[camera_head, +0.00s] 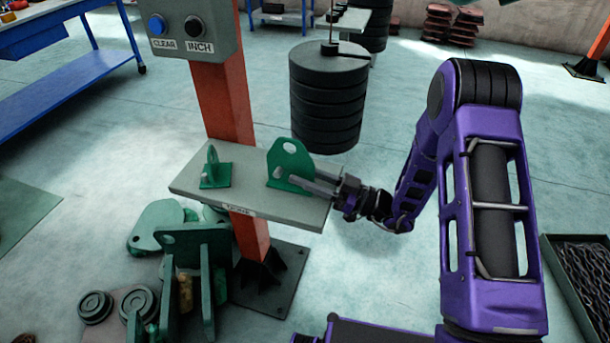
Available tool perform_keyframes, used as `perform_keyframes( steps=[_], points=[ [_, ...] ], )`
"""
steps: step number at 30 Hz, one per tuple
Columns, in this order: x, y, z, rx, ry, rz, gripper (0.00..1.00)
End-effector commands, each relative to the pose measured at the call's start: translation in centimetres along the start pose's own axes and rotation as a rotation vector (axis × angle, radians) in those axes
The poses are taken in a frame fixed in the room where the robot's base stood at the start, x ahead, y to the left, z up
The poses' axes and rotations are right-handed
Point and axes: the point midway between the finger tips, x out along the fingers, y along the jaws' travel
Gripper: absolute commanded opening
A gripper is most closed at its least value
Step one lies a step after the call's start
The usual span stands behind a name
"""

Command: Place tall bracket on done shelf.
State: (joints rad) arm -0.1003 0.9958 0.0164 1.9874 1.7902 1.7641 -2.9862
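Two green brackets stand upright on a grey shelf (244,194) fixed to an orange post. The larger, taller bracket (288,158) has a rounded top with a hole and stands on the right part of the shelf. A smaller green bracket (214,172) stands on the left part. My gripper (308,182) reaches in from the right at the taller bracket's lower right. One finger shows in front of its plate and the other seems partly hidden by it. Whether the fingers press on the plate is unclear. The shelf's front label is too small to read surely.
A control box (186,28) with CLEAR and INCH buttons is on the post above the shelf. A stack of dark round weights (328,105) hangs behind the shelf. Green parts (195,245) are piled below left. A chain bin (585,265) stands at right.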

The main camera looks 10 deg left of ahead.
Motion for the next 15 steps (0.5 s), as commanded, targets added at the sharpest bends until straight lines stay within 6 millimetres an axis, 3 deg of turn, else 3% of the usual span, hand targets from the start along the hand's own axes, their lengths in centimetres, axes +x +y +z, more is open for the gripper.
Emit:
perform_keyframes(
  steps=[6, 15],
  points=[
    [0.1, 0.0, -0.5, 0.000, 0.000, 0.000, 0.37],
    [-6.3, 0.1, 0.0, 0.000, -0.001, 0.007, 0.37]
  ],
)
